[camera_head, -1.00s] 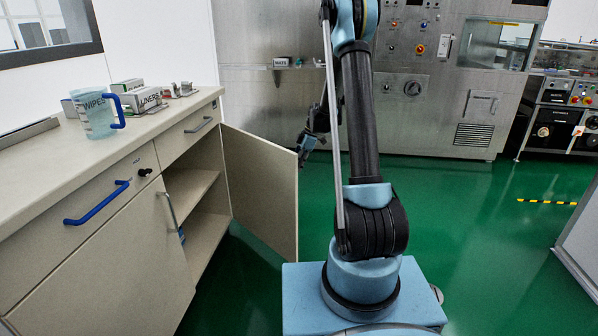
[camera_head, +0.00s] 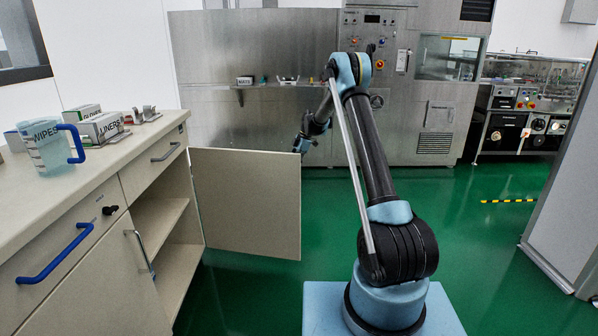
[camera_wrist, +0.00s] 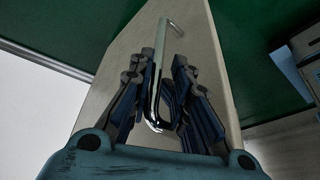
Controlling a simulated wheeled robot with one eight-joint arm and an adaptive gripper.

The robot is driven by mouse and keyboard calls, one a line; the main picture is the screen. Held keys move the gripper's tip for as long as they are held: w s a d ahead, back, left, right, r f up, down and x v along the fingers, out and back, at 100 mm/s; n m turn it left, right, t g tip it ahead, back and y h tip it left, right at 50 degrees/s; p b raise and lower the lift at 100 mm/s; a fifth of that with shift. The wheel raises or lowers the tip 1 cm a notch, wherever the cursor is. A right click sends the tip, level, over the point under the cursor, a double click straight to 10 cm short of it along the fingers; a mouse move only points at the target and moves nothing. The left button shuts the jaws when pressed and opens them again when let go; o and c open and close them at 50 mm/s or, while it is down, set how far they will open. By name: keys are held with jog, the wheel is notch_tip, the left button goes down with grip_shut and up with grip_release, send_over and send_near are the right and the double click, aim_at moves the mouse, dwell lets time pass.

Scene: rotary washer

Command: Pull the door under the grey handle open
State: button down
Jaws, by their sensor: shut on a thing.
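The beige cabinet door (camera_head: 245,205) under the grey drawer handle (camera_head: 166,153) stands wide open, swung out from its hinge side at the right of the cabinet opening. My gripper (camera_head: 304,143) is at the door's free upper edge, partly hidden behind my arm and the door. In the wrist view my gripper (camera_wrist: 162,80) has its blue-padded fingers on both sides of a chrome bar handle (camera_wrist: 153,100) on the door's face (camera_wrist: 205,70). It is shut on this bar. The handle does not show in the head view.
The open compartment shows a shelf (camera_head: 158,217). A neighbouring door with its own grey bar handle (camera_head: 142,252) is closed. Green floor (camera_head: 480,230) is clear to the right.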

jog(key=shift+w+a, duration=0.35)
jog(key=shift+a, duration=0.35)
jog(key=shift+d, duration=0.1)
jog(key=c, duration=1.7)
grip_release()
jog(key=shift+o, duration=0.2)
jog(key=shift+r, duration=0.1)
jog(key=v, duration=1.2)
jog(key=shift+d+f, duration=0.2)
jog(key=shift+d, duration=0.15)
